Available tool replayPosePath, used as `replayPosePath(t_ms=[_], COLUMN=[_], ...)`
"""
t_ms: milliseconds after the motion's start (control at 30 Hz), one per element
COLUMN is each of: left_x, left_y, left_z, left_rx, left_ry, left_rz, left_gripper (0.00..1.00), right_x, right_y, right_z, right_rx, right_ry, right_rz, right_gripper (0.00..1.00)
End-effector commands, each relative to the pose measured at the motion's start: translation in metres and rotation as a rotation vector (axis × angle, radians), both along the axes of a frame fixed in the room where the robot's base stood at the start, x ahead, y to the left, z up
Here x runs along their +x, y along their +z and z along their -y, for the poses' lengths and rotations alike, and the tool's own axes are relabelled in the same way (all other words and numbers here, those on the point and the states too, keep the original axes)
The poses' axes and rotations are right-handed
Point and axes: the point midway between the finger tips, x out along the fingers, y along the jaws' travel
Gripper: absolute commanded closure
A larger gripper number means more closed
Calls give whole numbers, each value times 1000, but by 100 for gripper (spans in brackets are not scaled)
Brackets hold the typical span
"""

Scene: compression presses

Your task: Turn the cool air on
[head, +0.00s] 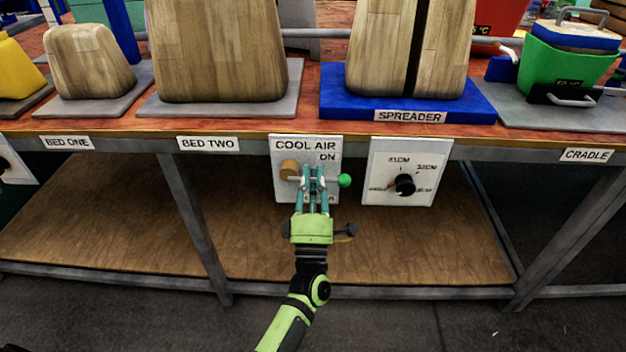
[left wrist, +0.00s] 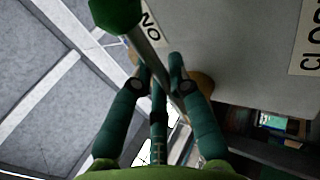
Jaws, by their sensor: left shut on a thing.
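The COOL AIR panel (head: 326,152) is a pale plate on the table's front edge, with ON at its upper right. A lower label is mostly hidden by my fingers. Its lever has a brass-coloured hub (head: 289,168) and a green ball (head: 344,180) at its end. The lever points right, roughly level. My left gripper (head: 313,180) is shut on the lever's rod between hub and ball. In the left wrist view, the grey rod (left wrist: 152,48) runs between the fingers (left wrist: 160,82), with the green ball (left wrist: 115,14) beyond them. My right gripper is not in view.
A second panel with a black dial (head: 405,185) sits close on the right. Wooden blocks (head: 215,50) and the blue SPREADER base (head: 345,108) stand on the table above. A wooden lower shelf (head: 400,240) lies behind my arm, and a table leg (head: 192,225) is to its left.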

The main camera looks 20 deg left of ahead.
Motion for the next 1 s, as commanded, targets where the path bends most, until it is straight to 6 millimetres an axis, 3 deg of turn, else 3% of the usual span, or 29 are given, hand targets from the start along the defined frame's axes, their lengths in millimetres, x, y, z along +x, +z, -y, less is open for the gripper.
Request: replayPosePath(t_ms=[267,300,733,1000], left_x=[0,0,-6,-47], left_y=[2,2,-4,-33], left_z=[0,0,2,14], left_rx=[-8,-8,-3,-3], left_ry=[0,0,-1,-2], left_rz=[5,5,0,-2], left_gripper=[100,70,70,70], right_x=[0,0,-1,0], right_y=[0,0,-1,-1], right_z=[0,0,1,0], right_rx=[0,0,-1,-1], right_ry=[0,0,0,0], right_rz=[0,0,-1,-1], right_gripper=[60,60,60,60])
